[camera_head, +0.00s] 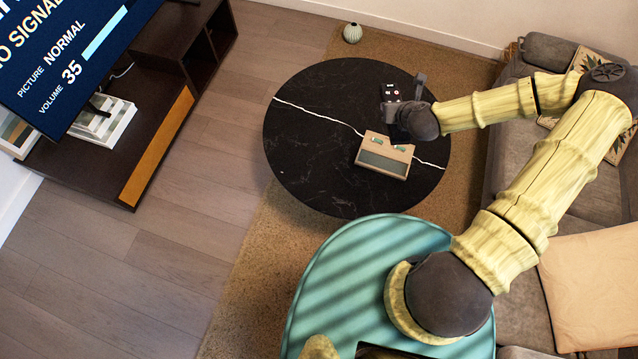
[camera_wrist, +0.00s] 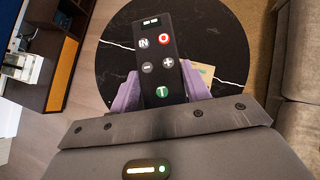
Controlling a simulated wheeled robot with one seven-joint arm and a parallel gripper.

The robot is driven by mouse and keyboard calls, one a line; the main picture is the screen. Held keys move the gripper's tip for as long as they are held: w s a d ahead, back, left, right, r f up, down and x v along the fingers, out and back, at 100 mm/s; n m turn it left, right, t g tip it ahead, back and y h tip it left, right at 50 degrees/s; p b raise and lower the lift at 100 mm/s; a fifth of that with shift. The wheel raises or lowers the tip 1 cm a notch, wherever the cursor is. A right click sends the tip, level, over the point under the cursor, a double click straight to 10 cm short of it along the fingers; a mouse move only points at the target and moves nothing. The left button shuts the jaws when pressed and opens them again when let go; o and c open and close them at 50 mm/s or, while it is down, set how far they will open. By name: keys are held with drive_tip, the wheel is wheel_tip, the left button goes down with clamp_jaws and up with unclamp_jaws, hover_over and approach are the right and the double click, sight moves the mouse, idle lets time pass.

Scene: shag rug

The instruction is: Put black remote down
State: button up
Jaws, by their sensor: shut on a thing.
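A black remote (camera_wrist: 157,53) with white, red, grey and green buttons is held between the purple fingertips of my gripper (camera_wrist: 160,88) in the wrist view. My gripper is shut on it. In the head view my gripper (camera_head: 405,105) and the remote (camera_head: 391,93) are over the round black marble table (camera_head: 310,150). In the wrist view the table (camera_wrist: 220,45) is behind the remote. I cannot tell how high the remote is above the table top.
A tan box with a grey-green front (camera_head: 384,157) stands on the table's right part, close below my gripper. The table's left and front parts are clear. A grey sofa (camera_head: 510,100) is on the right; a dark TV stand (camera_head: 150,110) is at left.

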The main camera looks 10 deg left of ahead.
drive_tip(key=s+a+f+n+g+y+b, duration=0.1)
drive_tip(key=s+a+f+n+y+b, duration=0.1)
drive_tip(key=a+f+b, duration=0.5)
drive_tip(key=s+a+f+n+g+y+b, duration=0.1)
drive_tip(key=a+f+n+b, duration=0.4)
drive_tip(key=f+b, duration=0.8)
drive_tip(key=s+a+f+n+g+y+b, duration=0.2)
drive_tip(key=s+a+f+n+g+b, duration=0.1)
drive_tip(key=a+f+b, duration=0.5)
wheel_tip(320, 180, down, 2)
drive_tip(key=s+b, duration=0.1)
drive_tip(key=b, duration=0.3)
drive_tip(key=shift+a+f+n+y, duration=0.15)
drive_tip(key=shift+a+n+y, duration=0.15)
drive_tip(key=shift+a, duration=0.05)
wheel_tip(320, 180, down, 6)
drive_tip(key=shift+f+b, duration=0.15)
drive_tip(key=shift+b, duration=0.8)
